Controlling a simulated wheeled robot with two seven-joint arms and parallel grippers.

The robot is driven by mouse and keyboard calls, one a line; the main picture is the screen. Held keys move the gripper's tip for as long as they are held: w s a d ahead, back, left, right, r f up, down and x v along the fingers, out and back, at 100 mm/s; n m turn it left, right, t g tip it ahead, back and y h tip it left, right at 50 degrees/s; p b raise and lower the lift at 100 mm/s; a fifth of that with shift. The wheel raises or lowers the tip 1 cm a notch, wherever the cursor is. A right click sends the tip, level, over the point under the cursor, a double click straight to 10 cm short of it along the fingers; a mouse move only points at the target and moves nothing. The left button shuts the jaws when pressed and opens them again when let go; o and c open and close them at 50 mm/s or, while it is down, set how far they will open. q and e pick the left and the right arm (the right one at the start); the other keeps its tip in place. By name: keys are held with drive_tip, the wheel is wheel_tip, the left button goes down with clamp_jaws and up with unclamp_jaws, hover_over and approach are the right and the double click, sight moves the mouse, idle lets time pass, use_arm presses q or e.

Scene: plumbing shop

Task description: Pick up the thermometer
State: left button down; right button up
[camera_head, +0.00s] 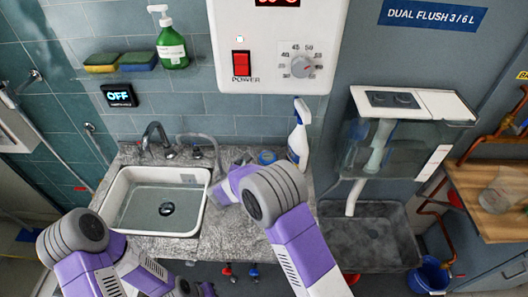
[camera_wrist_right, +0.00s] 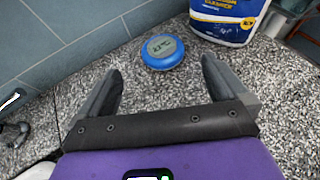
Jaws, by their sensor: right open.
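The thermometer is a round blue puck with a grey display. In the right wrist view, the thermometer (camera_wrist_right: 162,52) lies on the speckled stone counter, ahead of my open right gripper (camera_wrist_right: 158,78). It sits beyond the fingertips, roughly centred between them, with nothing between the fingers. In the head view, the thermometer (camera_head: 266,157) is on the counter near the wall, left of a spray bottle. My right gripper in that view is mostly hidden by its own arm. My left arm is at the lower left of the head view; its gripper fingers do not show.
A white-and-blue spray bottle (camera_head: 299,132) stands close right of the thermometer; its base (camera_wrist_right: 229,20) shows in the wrist view. The white sink (camera_head: 125,200) with its tap (camera_head: 156,138) is to the left. A white heater (camera_head: 280,40) hangs above. Bare counter (camera_wrist_right: 150,92) separates gripper and thermometer.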

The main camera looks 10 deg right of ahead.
sight(267, 157)
drive_tip(key=b+x, duration=0.1)
drive_tip(key=x, duration=0.6)
drive_tip(key=shift+d, duration=0.2)
drive_tip(key=shift+c, duration=0.2)
drive_tip(key=c, duration=1.1)
